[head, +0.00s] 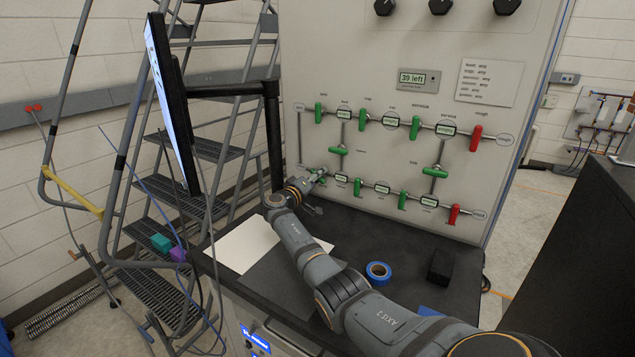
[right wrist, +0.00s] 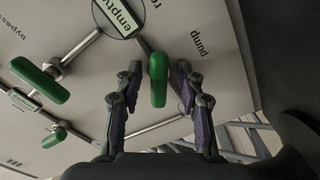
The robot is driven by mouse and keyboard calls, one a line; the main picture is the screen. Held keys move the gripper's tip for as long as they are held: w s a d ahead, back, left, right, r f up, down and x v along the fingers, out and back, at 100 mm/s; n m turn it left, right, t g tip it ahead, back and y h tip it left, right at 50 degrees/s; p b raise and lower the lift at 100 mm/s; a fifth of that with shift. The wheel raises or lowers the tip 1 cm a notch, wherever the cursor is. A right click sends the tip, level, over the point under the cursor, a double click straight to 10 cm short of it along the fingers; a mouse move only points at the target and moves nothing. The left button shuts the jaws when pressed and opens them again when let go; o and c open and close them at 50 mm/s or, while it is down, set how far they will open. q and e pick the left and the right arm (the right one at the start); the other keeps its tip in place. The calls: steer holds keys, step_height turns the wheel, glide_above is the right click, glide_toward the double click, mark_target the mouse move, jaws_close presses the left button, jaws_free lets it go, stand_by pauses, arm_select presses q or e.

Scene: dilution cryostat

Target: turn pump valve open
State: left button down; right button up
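The pump valve's green lever handle (right wrist: 158,80) is in the right wrist view, beside a label reading "pump" (right wrist: 200,40) that appears turned around. My right gripper (right wrist: 159,70) is open, with one finger on each side of the handle and a visible gap on both sides. In the head view, my right gripper (head: 312,182) is at the lower left of the valve panel (head: 385,70), largely covering this valve. The handle points roughly along the fingers in the wrist view. My left gripper is not in view.
Other green handles (head: 414,127) and red handles (head: 475,138) sit along the panel's pipes; a neighbouring green handle (right wrist: 40,80) is close by. Blue tape (head: 378,271), a black block (head: 441,266) and white paper (head: 243,245) lie on the dark bench. A monitor (head: 172,100) stands left.

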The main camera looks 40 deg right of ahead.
steer(key=shift+c, duration=0.3)
jaws_close()
steer(key=shift+f+n+b, duration=0.1)
steer(key=shift+n+b, duration=0.45)
steer(key=shift+n, duration=0.15)
steer(key=shift+n+b, duration=0.4)
steer(key=shift+n, duration=0.3)
steer(key=shift+n+b, duration=0.35)
steer(key=shift+n, duration=1.65)
steer(key=shift+o, duration=0.3)
jaws_free()
